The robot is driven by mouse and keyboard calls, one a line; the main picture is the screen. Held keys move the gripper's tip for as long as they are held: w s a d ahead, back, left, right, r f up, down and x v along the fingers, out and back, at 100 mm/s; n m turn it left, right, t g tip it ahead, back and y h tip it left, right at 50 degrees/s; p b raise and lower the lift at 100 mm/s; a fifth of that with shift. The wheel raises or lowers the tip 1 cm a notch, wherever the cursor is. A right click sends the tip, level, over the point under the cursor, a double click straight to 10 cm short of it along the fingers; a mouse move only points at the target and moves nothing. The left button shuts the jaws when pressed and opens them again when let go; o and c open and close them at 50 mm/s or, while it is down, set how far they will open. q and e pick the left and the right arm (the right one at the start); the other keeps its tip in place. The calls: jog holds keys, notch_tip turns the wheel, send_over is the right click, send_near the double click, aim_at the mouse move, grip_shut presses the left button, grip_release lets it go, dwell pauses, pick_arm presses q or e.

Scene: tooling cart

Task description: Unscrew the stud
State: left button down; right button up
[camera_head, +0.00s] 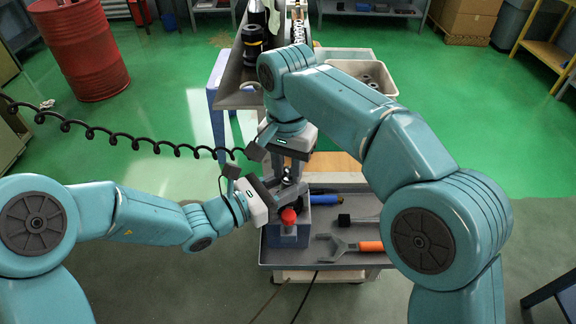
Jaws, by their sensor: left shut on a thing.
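A small dark metal piece, apparently the stud (287,178), stands upright above the blue block (288,238) on the cart and is mostly hidden by my grippers. My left gripper (287,190) comes in from the left and is shut on it, low down. My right gripper (287,168) points down from above at the same spot. Its fingertips are too small and overlapped to show whether they are open or shut. A red ball-shaped knob (289,216) is on the near side of the blue block.
The grey cart tray (300,256) holds a wrench with an orange handle (350,247), a dark-headed tool (345,220) and a blue-handled tool (325,199). Behind are a beige bin (366,70) and a grey shelf with black cylinders (252,42). A coiled black cable (115,138) hangs at left.

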aim_at(287, 167)
grip_shut()
jog(key=n, duration=1.3)
jog(key=shift+r, duration=0.15)
jog(key=shift+r, duration=0.95)
pick_arm(q)
jog(key=shift+r, duration=0.1)
pick_arm(e)
jog(key=shift+r, duration=2.05)
pick_arm(q)
jog(key=c, duration=0.6)
grip_release()
